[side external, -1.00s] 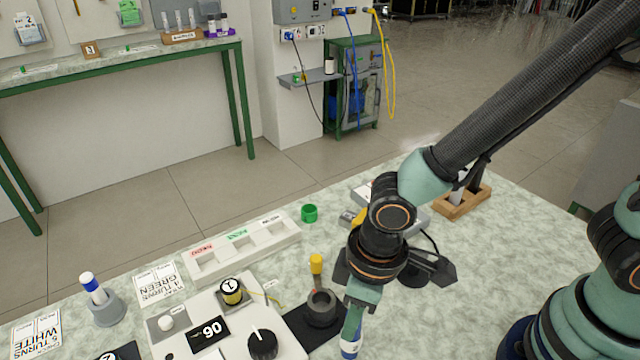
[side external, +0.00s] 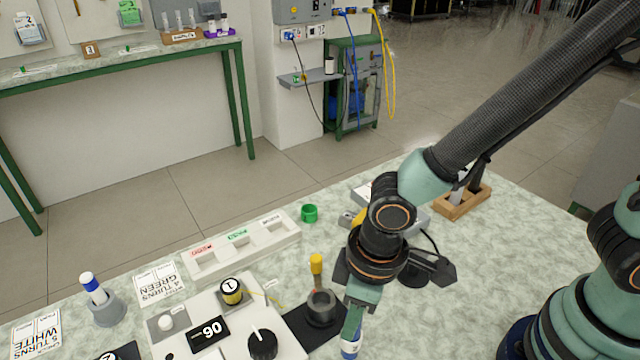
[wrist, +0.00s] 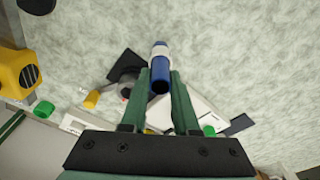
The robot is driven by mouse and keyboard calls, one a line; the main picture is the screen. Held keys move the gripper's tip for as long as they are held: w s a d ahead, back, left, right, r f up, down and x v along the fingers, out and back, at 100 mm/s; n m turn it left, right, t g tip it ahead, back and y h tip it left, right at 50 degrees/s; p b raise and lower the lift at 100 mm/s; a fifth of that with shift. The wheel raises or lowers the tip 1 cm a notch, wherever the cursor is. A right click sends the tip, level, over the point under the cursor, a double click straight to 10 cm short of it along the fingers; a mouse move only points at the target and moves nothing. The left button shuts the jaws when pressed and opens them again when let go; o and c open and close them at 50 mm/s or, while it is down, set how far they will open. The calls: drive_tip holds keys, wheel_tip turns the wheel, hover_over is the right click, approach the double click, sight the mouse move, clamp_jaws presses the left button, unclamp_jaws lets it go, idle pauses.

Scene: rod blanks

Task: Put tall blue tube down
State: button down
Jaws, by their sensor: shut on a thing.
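The tall blue tube (wrist: 160,70) is held between the two green fingers of my gripper (wrist: 160,92) in the wrist view. It is dark blue with a pale band near its far end. In the side external view my gripper (side external: 357,318) points down, and the tube's lower part (side external: 350,348) shows below the fingers at the bottom edge of the picture. The tube's lowest end is cut off there, so I cannot tell whether it touches the table.
Left of my gripper stand a dark ring-shaped holder (side external: 321,305) with a yellow-topped stick, and a white panel with a black knob (side external: 262,344). Farther left, a white-and-blue tube (side external: 92,287) stands in a grey cup.

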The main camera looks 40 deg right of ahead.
drive_tip(key=shift+r, duration=0.1)
wheel_tip(320, 180, up, 19)
drive_tip(key=w+a, duration=0.3)
drive_tip(key=w, duration=0.5)
drive_tip(key=w+a+f+m, duration=0.1)
drive_tip(key=w+f, duration=0.4)
drive_tip(key=w, duration=0.5)
drive_tip(key=w+f+m, duration=0.1)
drive_tip(key=w+f, duration=0.4)
drive_tip(key=w, duration=0.6)
wheel_tip(320, 180, down, 8)
drive_tip(key=shift+a+f, duration=0.2)
